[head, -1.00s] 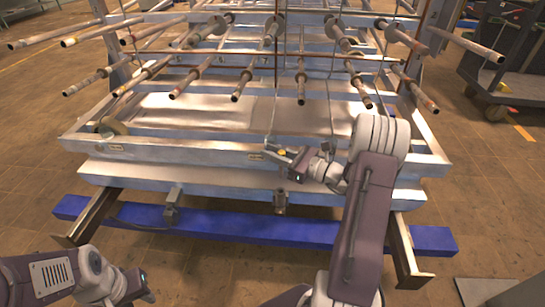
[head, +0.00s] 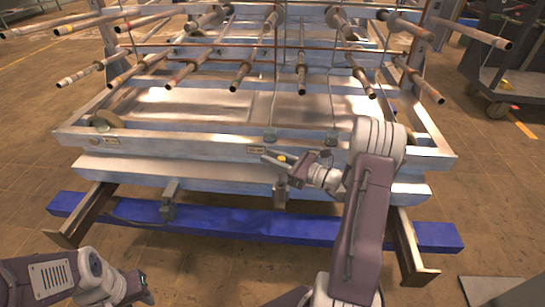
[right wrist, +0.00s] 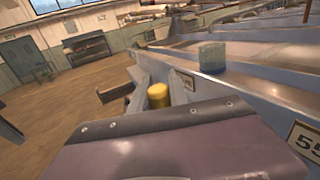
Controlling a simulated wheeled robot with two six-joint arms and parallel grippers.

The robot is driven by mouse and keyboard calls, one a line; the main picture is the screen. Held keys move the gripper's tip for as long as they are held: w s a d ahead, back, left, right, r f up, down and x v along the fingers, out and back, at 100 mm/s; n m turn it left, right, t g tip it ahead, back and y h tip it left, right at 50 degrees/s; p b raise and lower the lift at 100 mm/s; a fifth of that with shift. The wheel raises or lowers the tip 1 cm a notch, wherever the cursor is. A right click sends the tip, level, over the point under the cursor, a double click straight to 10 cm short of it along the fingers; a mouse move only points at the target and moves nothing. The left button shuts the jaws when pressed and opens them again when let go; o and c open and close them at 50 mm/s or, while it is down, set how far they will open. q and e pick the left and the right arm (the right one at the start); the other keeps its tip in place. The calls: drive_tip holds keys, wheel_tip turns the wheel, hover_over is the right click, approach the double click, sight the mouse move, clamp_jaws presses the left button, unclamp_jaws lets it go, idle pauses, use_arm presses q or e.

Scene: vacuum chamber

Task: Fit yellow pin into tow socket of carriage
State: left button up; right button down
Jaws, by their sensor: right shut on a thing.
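My right gripper (head: 284,161) is shut on the yellow pin (head: 281,158), in front of the carriage's (head: 200,143) front rail. The pin's rounded yellow end also shows between the fingers in the right wrist view (right wrist: 158,95). A grey metal bracket (head: 280,194), perhaps the tow socket, hangs on the carriage's lower front beam, just below the gripper. The gripper and pin are apart from it, and its opening cannot be made out. My left gripper (head: 140,290) is low at the left, away from the carriage; its fingers are too small to read.
A similar bracket (head: 169,199) sits further left on the beam. A blue bar (head: 230,222) runs below the carriage front. Rods (head: 240,70) stick out above the carriage. A grey cart (head: 512,80) stands at the right. The floor before the carriage is clear.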

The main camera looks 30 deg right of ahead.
drive_tip(key=shift+p, duration=0.45)
idle(1.1)
wheel_tip(320, 180, down, 5)
drive_tip(key=b, duration=0.3)
drive_tip(key=shift+b, duration=0.3)
idle(0.8)
drive_tip(key=shift+p, duration=0.5)
idle(1.1)
drive_tip(key=shift+f+b, duration=1.05)
drive_tip(key=shift+f, duration=0.5)
drive_tip(key=c, duration=1.2)
unclamp_jaws()
drive_tip(key=shift+o, duration=0.2)
